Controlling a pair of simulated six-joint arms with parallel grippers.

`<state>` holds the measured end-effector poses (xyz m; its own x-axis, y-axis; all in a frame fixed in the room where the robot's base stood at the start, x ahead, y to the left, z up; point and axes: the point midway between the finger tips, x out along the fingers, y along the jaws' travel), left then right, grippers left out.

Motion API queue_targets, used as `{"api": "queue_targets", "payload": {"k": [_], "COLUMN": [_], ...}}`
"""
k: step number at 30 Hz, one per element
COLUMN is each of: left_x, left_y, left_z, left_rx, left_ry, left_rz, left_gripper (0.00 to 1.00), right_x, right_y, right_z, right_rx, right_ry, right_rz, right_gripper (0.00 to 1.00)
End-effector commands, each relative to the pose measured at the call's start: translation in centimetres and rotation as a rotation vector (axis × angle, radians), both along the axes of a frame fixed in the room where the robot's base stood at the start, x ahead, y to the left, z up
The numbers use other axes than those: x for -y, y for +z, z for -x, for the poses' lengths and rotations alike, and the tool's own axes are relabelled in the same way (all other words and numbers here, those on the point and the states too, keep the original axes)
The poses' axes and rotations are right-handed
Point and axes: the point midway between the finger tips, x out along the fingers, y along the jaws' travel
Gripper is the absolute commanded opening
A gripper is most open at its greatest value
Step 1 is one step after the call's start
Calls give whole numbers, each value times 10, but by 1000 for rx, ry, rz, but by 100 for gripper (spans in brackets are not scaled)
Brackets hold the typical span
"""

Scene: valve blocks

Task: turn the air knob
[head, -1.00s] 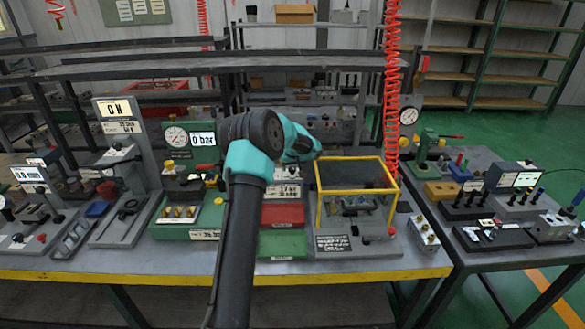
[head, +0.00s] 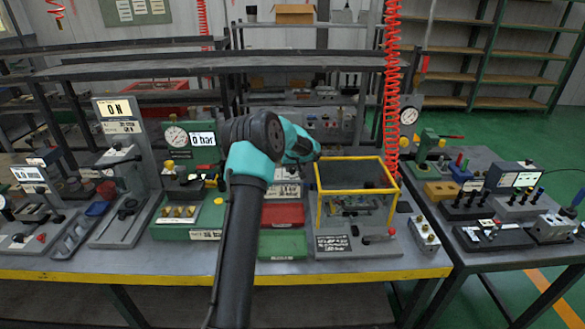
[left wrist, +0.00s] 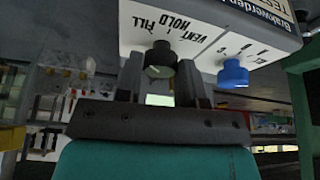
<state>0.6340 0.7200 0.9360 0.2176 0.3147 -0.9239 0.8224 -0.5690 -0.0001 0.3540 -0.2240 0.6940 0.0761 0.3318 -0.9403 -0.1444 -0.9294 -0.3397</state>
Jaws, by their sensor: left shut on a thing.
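The air knob (left wrist: 160,58) is a dark round knob in the left wrist view. It sits on the white face of a box (left wrist: 262,22), beside the words VENT, HOLD and FILL. My left gripper (left wrist: 161,80) has one finger on each side of this knob and is shut on it. A blue knob (left wrist: 232,73) sits to the right on the same face, outside the fingers. In the head view my left wrist hides the gripper's fingertips and the knob. My right gripper is in neither view.
A yellow-framed cage (head: 319,205) stands right of my left wrist. A red coiled hose (head: 392,90) hangs behind it. Red (head: 283,215) and green (head: 282,246) trays lie in front. A green block with a gauge (head: 176,137) and 0 bar display stands left.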

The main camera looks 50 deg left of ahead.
Motion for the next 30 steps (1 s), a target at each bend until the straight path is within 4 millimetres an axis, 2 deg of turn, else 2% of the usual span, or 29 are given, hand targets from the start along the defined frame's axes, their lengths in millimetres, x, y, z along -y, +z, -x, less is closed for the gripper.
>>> {"api": "queue_targets", "payload": {"k": [14,30], "left_x": [-1,-3], "left_y": [1,1], "left_z": [1,1], "left_rx": [1,3], "left_ry": [-95,-457], "left_rz": [-1,0], "left_gripper": [12,12], "right_x": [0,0], "right_y": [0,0], "right_z": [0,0], "right_rx": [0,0], "right_ry": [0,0], "right_rz": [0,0], "right_gripper": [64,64]}}
